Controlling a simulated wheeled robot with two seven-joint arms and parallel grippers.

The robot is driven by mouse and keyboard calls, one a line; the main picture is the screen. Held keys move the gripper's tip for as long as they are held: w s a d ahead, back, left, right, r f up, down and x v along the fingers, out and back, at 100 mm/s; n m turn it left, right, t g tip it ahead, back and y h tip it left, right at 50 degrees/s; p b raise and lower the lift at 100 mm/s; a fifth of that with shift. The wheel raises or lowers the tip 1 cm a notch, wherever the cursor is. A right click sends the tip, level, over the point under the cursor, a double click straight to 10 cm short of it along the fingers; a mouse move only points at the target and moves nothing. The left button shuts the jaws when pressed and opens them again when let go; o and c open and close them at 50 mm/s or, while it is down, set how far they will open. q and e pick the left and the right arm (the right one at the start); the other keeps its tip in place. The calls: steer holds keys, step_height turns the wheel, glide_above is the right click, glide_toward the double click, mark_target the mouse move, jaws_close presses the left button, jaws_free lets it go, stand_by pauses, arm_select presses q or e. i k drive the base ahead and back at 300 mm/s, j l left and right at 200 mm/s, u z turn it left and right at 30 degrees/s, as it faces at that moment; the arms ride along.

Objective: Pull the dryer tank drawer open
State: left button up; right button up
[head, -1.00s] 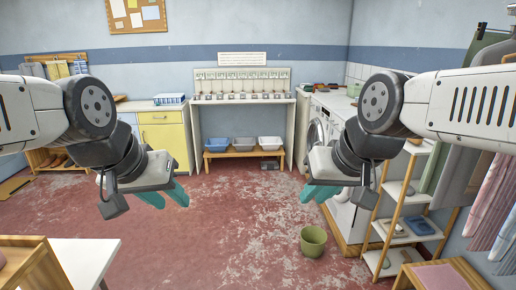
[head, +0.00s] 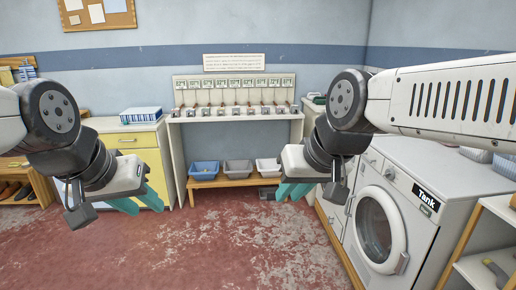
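A white dryer (head: 400,215) with a round glass door stands at the right. A black label reading "Tank" (head: 426,196) is on its upper front, on the tank drawer's panel, which looks flush and closed. My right gripper (head: 294,191) hangs in the air left of the dryer, apart from it, with its teal fingers open and empty. My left gripper (head: 138,201) is in the air in front of the yellow cabinet, far from the dryer, also open and empty. My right forearm passes above the dryer and hides part of what is behind it.
A yellow cabinet (head: 133,139) stands at the back left. A low wooden bench (head: 232,181) with grey and blue bins is under a wall shelf. A shelf rack (head: 487,262) stands close at the right of the dryer. The red floor in the middle is clear.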

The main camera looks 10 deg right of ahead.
mark_target(374, 158)
steer(key=i+l+z, duration=0.1)
steer(key=i+z, duration=0.25)
steer(key=i, duration=0.55)
steer(key=i+j+z, duration=0.3)
steer(key=i, duration=0.65)
steer(key=i+l, duration=0.15)
steer(key=i, duration=0.1)
